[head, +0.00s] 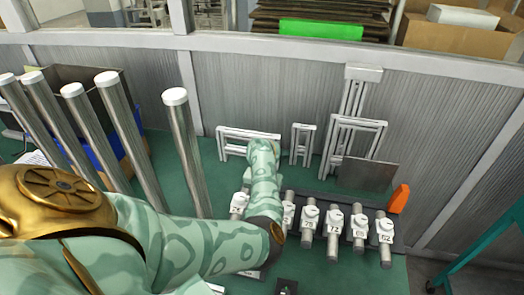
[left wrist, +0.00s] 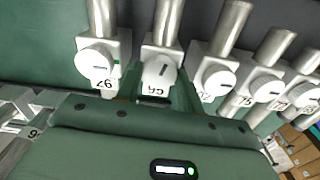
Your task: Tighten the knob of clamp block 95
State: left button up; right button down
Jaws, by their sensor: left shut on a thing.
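Clamp block 95 (left wrist: 166,28) is in the middle of the left wrist view, with a metal rod through it and its label upside down. Its white round knob (left wrist: 158,72) has a dark slot mark. My left gripper (left wrist: 158,86) is shut on this knob, with dark green fingers on either side of it. The green gripper body fills the bottom of that view. In the head view my left arm reaches over the row of blocks and hides block 95 and the gripper. My right gripper is not in view.
More clamp blocks with white knobs stand close on both sides, such as one on the left (left wrist: 96,58) and one on the right (left wrist: 213,75). In the head view, tall metal posts (head: 180,150) stand left, and an orange piece (head: 399,198) lies right.

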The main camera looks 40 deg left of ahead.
pick_arm(q)
jog(key=m+p, duration=0.2)
jog(key=m, duration=0.2)
jog(key=shift+r+m, duration=0.15)
jog(key=shift+m, duration=0.15)
jog(key=m+p, duration=0.2)
jog(key=m, duration=0.1)
jog(key=shift+m, duration=0.4)
jog(key=m+p, duration=0.2)
jog(key=m, duration=0.1)
jog(key=shift+m+p, duration=0.6)
jog(key=shift+m, duration=1.2)
jog(key=o, duration=1)
jog(key=shift+r+p, duration=3.65)
jog(key=shift+r, duration=4.35)
